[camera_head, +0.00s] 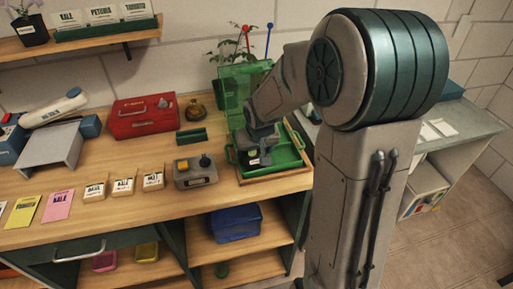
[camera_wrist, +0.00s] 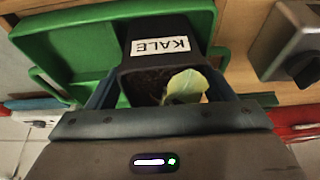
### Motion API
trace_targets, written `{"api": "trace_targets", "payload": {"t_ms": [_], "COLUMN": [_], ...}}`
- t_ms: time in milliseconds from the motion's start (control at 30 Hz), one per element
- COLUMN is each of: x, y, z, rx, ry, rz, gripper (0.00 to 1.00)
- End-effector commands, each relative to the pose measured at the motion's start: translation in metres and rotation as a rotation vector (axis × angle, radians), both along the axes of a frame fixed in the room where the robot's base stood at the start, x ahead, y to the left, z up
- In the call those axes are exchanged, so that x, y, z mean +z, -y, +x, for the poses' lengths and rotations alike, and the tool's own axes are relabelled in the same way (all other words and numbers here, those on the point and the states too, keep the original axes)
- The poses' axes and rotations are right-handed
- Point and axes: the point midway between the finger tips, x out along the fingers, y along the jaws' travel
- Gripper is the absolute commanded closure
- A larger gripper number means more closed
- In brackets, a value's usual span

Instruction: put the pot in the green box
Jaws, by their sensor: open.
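The dark pot (camera_wrist: 165,62) has a white label reading KALE and holds dark soil with a pale green leaf. The green box (camera_wrist: 75,42) lies around and behind it in the wrist view. In the head view the pot (camera_head: 253,158) is small and partly hidden under my gripper (camera_head: 262,138), at the left side of the green box (camera_head: 287,158). The pot appears to be inside the box; whether it rests on the floor is hard to tell. My gripper (camera_wrist: 160,92) is open, with its fingers on either side of the pot.
A grey device with a yellow button (camera_head: 195,172) stands left of the box. A green transparent panel (camera_head: 240,88) rises at the box's back. Seed packets lie farther left.

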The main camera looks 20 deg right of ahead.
Motion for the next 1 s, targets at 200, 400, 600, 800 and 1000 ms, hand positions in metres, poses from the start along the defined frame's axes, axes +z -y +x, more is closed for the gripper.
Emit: {"api": "trace_targets", "payload": {"t_ms": [200,400,600,800,1000], "x": [0.051,0.083,0.099,0.108,0.114], "y": [-0.001,0.001,0.0,-0.002,-0.002], "z": [-0.03,-0.044,-0.051,-0.08,-0.153], "rx": [-0.004,-0.01,-0.008,-0.004,-0.007], "ry": [0.025,0.028,0.026,0.007,-0.045], "rz": [0.003,0.004,0.004,-0.011,-0.022], "gripper": [0.15,0.15,0.15,0.15,0.15]}}
